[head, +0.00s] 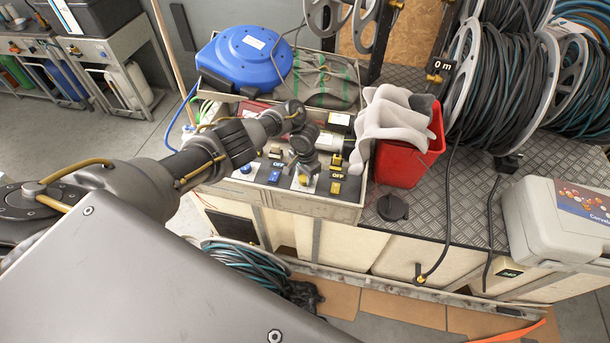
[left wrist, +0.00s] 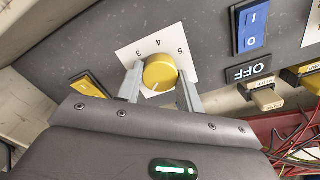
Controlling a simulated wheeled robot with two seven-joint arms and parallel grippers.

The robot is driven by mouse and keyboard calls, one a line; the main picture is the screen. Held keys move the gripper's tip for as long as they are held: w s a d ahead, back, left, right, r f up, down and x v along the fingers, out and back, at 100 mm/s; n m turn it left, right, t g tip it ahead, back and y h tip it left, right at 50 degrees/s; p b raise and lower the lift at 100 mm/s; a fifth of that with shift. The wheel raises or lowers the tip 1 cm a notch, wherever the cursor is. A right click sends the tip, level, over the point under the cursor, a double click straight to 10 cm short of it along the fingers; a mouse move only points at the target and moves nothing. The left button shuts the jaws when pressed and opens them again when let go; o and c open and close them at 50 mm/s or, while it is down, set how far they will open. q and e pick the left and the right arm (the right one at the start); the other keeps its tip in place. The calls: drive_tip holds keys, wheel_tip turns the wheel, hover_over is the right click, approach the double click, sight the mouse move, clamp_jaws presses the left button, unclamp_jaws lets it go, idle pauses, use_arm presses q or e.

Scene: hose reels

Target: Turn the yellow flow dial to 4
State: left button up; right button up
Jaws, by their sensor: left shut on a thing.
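The yellow flow dial (left wrist: 160,72) sits on a white plate (left wrist: 192,72) with numbers, on a dark panel. The numbers 3, 4 and 5 show above the dial in the left wrist view; others are hidden by my gripper. A pale pointer line on the dial face points downward in that view, away from the 4. My left gripper (left wrist: 159,76) has one finger on each side of the dial and is shut on it. In the head view my left gripper (head: 304,168) reaches down to the control panel and largely hides the dial. My right gripper is not in view.
A blue switch (left wrist: 252,27) and an OFF label (left wrist: 249,71) with yellow levers are close beside the dial. A red bin (head: 409,158) with grey cloth stands right of the panel. A blue reel (head: 244,57) lies behind. Hose reels (head: 505,85) stand at the right.

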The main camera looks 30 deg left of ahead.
use_arm(q)
drive_tip(key=m, duration=0.3)
drive_tip(key=shift+m, duration=0.4)
drive_tip(key=m+b, duration=0.1)
drive_tip(key=m, duration=0.2)
drive_tip(key=shift+f+m, duration=0.1)
drive_tip(key=shift+m, duration=0.2)
drive_tip(key=m+b, duration=0.1)
drive_tip(key=m, duration=0.2)
drive_tip(key=shift+m+b, duration=0.3)
drive_tip(key=m+b, duration=0.1)
drive_tip(key=m, duration=0.1)
drive_tip(key=shift+m, duration=0.4)
drive_tip(key=m+b, duration=0.2)
drive_tip(key=m, duration=0.2)
drive_tip(key=shift+b, duration=0.4)
drive_tip(key=m+b, duration=0.3)
drive_tip(key=m, duration=0.2)
drive_tip(key=m+b, duration=0.1)
drive_tip(key=m, duration=0.2)
drive_tip(key=shift+b, duration=0.35)
drive_tip(key=shift+m+b, duration=0.65)
drive_tip(key=shift+m, duration=1.05)
